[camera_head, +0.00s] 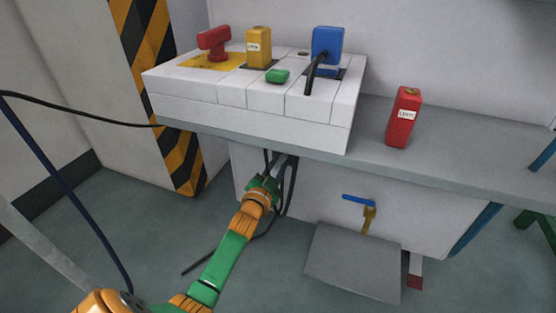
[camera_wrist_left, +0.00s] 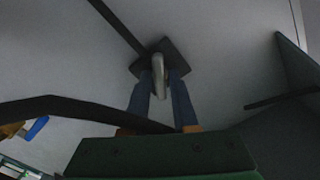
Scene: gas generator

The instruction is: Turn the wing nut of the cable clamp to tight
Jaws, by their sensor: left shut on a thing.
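My left gripper (camera_head: 280,164) reaches under the front edge of the shelf, in front of the white cabinet face. In the left wrist view its two blue-grey fingers (camera_wrist_left: 162,90) are shut on a pale, rounded piece, the wing nut (camera_wrist_left: 159,72). The wing nut stands out from a dark square plate, the cable clamp (camera_wrist_left: 174,50), on the pale surface. A dark cable (camera_wrist_left: 118,24) runs up to the plate from the upper left of that view. In the head view the gripper hides the wing nut and clamp. My right gripper is not in view.
Dark cables (camera_head: 289,190) hang beside my left gripper. A blue-handled valve (camera_head: 358,199) and a grey sloped panel (camera_head: 352,263) are to the right. Above are a white panel (camera_head: 250,112) with coloured parts and a red block (camera_head: 403,118) on the shelf (camera_head: 440,163).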

